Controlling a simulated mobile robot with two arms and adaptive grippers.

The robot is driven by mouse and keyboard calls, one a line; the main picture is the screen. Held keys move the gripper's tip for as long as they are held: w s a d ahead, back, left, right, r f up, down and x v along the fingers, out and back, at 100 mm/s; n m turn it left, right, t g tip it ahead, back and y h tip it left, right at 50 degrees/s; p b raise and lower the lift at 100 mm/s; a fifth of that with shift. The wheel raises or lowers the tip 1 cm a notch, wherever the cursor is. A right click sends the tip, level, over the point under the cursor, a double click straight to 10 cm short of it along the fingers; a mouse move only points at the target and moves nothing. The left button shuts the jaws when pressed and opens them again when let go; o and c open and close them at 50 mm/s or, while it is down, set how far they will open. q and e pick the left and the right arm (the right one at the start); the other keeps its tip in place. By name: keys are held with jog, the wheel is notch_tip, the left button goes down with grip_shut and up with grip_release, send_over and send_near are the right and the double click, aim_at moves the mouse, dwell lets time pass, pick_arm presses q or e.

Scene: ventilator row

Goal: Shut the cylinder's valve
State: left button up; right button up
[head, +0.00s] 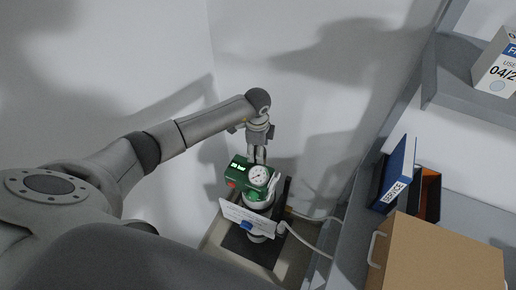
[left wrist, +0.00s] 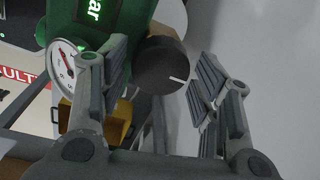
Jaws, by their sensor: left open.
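The cylinder (head: 258,200) stands upright in the head view with a green valve head (head: 240,172) on top. The head bears a lit display and a round white gauge (head: 259,176). My left gripper (head: 257,158) points down just behind the head. In the left wrist view a black knob (left wrist: 160,65) with a white line sits on the green body (left wrist: 122,18). The open fingers of my left gripper (left wrist: 160,85) stand on either side of it, with a clear gap to the right finger. Contact at the left finger cannot be told. My right gripper is not in view.
A white card (head: 245,218) hangs at the cylinder's front, and a pale hose (head: 315,217) runs off right. At right are shelves (head: 470,70), a blue service binder (head: 398,172) and a cardboard box (head: 440,255). White walls stand close behind the cylinder.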

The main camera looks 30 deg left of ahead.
pick_arm(q)
notch_tip(320, 180, up, 12)
jog(key=shift+s+f, duration=0.25)
jog(key=shift+s, duration=0.1)
jog(key=shift+d, duration=0.15)
